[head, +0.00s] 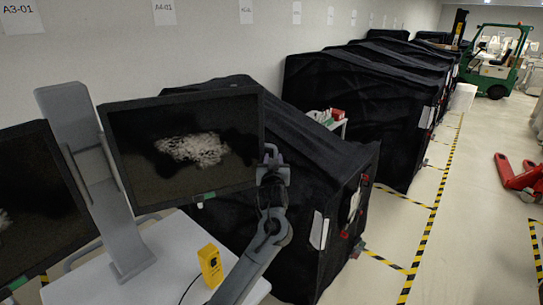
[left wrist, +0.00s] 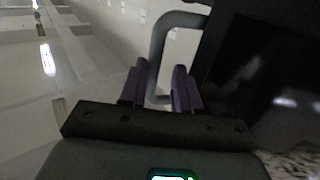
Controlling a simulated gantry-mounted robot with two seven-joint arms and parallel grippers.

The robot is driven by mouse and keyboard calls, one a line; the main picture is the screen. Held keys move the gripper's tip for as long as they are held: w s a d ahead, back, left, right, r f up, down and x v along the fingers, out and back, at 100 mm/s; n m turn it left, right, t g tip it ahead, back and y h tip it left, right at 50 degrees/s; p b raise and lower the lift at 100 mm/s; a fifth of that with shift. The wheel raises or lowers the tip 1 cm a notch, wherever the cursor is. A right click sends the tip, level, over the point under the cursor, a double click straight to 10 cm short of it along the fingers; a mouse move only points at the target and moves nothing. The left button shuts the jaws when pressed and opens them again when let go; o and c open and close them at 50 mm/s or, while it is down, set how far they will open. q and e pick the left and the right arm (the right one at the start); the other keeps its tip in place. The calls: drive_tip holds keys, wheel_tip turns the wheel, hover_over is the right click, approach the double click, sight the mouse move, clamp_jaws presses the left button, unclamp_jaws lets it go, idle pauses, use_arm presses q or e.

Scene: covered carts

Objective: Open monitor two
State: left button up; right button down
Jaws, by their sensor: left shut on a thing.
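A flat black monitor (head: 185,145) with a green tag at its lower edge is mounted on the right of a grey stand (head: 90,170). A second monitor (head: 38,205) is on the left of the stand, cut off by the picture's edge. I cannot read a number on either one. My left gripper (head: 271,158) is at the right edge of the right monitor. In the left wrist view its purple fingers (left wrist: 159,88) are shut on a grey bent handle (left wrist: 163,50) beside the dark monitor (left wrist: 265,85). My right gripper is not in view.
A white cart top (head: 165,262) lies below the monitors, with a yellow box (head: 210,265) on it near my left arm. Black covered carts (head: 360,105) stand behind and to the right. The floor aisle (head: 475,200) at right has striped tape and a red pallet jack (head: 519,178).

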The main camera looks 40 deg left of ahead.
use_arm(q)
drive_tip(key=s+d+p, duration=0.1)
drive_tip(key=d+p, duration=0.4)
drive_tip(key=d, duration=0.4)
drive_tip(key=shift+s+d, duration=0.2)
drive_tip(key=shift+d, duration=0.2)
idle(0.5)
drive_tip(key=shift+f+p, duration=0.1)
drive_tip(key=shift+p, duration=0.3)
